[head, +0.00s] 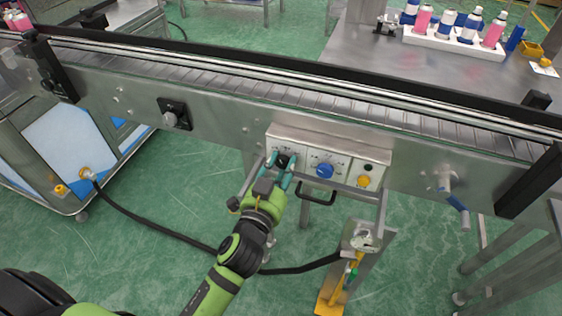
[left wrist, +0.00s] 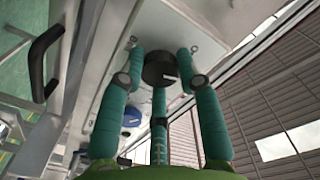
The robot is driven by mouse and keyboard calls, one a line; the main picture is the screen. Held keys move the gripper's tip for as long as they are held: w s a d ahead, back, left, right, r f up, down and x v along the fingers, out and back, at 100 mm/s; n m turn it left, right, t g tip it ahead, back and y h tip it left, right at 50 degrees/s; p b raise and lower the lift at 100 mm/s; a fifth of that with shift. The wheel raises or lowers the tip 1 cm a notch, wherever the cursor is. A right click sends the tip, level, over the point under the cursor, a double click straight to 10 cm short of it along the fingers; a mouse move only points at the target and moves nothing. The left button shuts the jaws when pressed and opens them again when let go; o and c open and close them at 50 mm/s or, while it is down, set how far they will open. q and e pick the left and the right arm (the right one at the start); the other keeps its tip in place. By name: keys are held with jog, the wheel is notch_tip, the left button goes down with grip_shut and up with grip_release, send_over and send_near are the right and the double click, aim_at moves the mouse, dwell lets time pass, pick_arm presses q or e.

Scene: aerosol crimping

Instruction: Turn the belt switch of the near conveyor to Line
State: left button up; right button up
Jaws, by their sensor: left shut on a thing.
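A control box (head: 322,137) with a pale front panel is mounted on the near side of the conveyor (head: 230,118). Its left knob is a black switch (head: 284,159), which also shows in the left wrist view (left wrist: 160,69). My left gripper (head: 281,168) has its teal fingers closed around this black knob, seen in the left wrist view (left wrist: 162,80) too. The panel's lettering is too small to read, so the switch setting cannot be told. A blue knob (head: 324,171) sits to the right of it, apart from the fingers. My right gripper is not in view.
A yellow button (head: 363,181) is at the box's right end. A metal guard frame (head: 381,212) and a black handle (head: 318,198) stand out near the box. A black hose (head: 150,222) crosses the green floor below. A white rack (head: 455,42) of cans stands on the table behind.

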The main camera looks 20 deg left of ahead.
pick_arm(q)
jog(key=shift+w+d+r+m+p, duration=0.1)
jog(key=shift+r+m+p, duration=0.2)
jog(key=shift+m, duration=0.7)
jog(key=shift+d+r+m+p, duration=0.1)
jog(key=shift+r+m+p, duration=0.15)
jog(key=shift+m, duration=0.75)
jog(key=shift+f, duration=0.1)
jog(key=o, duration=1.1)
jog(key=shift+o, duration=0.2)
jog(key=shift+d+f, duration=0.1)
jog(key=shift+f, duration=0.15)
jog(key=shift+s+f, duration=0.1)
jog(key=shift+s, duration=0.3)
jog(key=s, duration=1.1)
jog(key=shift+s+a, duration=0.15)
jog(key=shift+a, duration=0.1)
